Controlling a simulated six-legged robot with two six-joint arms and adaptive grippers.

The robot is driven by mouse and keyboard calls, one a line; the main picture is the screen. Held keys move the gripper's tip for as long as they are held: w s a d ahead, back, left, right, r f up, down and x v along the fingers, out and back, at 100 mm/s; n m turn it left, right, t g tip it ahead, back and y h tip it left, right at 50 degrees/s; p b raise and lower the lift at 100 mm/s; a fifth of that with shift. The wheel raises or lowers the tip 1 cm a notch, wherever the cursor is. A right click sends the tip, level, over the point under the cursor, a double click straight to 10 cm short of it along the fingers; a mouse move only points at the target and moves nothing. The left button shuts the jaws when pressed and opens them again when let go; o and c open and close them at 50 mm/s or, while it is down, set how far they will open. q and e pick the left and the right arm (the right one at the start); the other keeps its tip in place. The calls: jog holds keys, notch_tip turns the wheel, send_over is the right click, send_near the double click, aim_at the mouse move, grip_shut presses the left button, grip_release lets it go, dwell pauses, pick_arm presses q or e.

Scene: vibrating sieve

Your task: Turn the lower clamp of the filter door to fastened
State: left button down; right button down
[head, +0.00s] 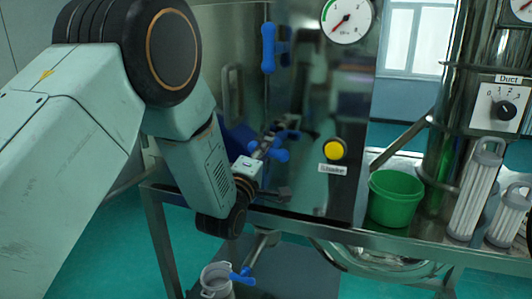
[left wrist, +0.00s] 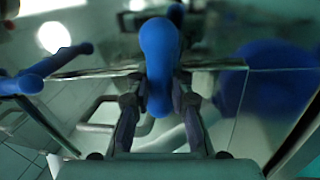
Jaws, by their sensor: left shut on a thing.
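The lower clamp (head: 279,153) of the filter door has a blue handle and sits low on the left edge of the shiny metal door (head: 310,100). My left gripper (head: 264,144) reaches it from the left and partly covers it. In the left wrist view, the rounded blue handle (left wrist: 160,55) stands between the two fingers of my left gripper (left wrist: 158,103), which is shut on it. The clamp's exact angle is hard to tell behind the gripper. The upper clamp (head: 268,48), also blue, stands upright higher on the same edge. My right gripper is not in view.
A yellow button (head: 334,150) and a gauge (head: 347,18) are right of the clamps. A green bucket (head: 395,199) and pale filter cartridges (head: 475,190) stand on the metal bench at right. A blue-handled valve (head: 241,274) is below.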

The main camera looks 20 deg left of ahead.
pick_arm(q)
jog(key=shift+f+n+y, duration=0.1)
jog(key=shift+n+y, duration=0.2)
jog(key=shift+n, duration=0.7)
jog(key=c, duration=1.2)
grip_release()
jog(key=s+f, duration=0.2)
jog(key=s, duration=1)
jog(key=shift+a+f, duration=0.15)
jog(key=shift+a, duration=0.1)
jog(key=shift+w, duration=0.1)
